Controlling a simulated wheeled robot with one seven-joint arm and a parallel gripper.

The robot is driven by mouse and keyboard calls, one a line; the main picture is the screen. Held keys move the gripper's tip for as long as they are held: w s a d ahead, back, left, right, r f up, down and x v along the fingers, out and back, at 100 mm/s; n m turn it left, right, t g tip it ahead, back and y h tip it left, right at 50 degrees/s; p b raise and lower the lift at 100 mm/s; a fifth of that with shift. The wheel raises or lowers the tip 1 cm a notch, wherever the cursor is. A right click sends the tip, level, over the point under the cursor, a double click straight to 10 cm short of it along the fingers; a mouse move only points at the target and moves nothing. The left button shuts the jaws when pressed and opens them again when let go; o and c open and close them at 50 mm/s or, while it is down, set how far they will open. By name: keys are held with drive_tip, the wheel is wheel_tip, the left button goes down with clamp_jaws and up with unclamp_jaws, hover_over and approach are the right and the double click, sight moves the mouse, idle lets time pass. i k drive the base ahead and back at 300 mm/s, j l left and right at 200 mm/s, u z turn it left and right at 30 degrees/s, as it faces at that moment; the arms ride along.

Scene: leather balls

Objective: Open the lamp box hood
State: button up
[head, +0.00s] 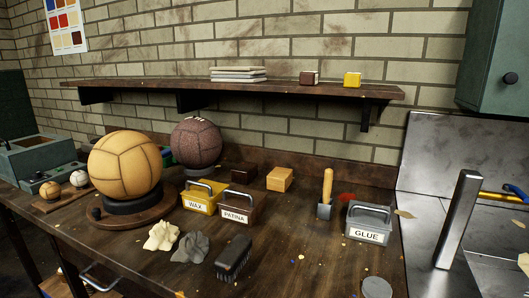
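No thing in view is marked as the lamp box, and I cannot tell for sure which one it is. A grey-green box (38,157) with a small control panel in front stands at the left end of the bench, partly cut off by the picture edge. A green cabinet (495,60) with a dark round knob (510,78) hangs at the upper right; its door looks shut. An upright metal bar (458,220) stands at the right before a bare metal back panel (440,150). My gripper is not in view.
The wooden bench (310,240) holds a tan ball (125,165) on a stand, a dark ball (196,140), wax (201,199), patina (243,208) and glue (368,222) caddies, a brush (233,258) and rags (190,247). A shelf (240,87) runs above.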

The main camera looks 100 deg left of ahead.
sight(20, 158)
drive_tip(key=u, duration=3.85)
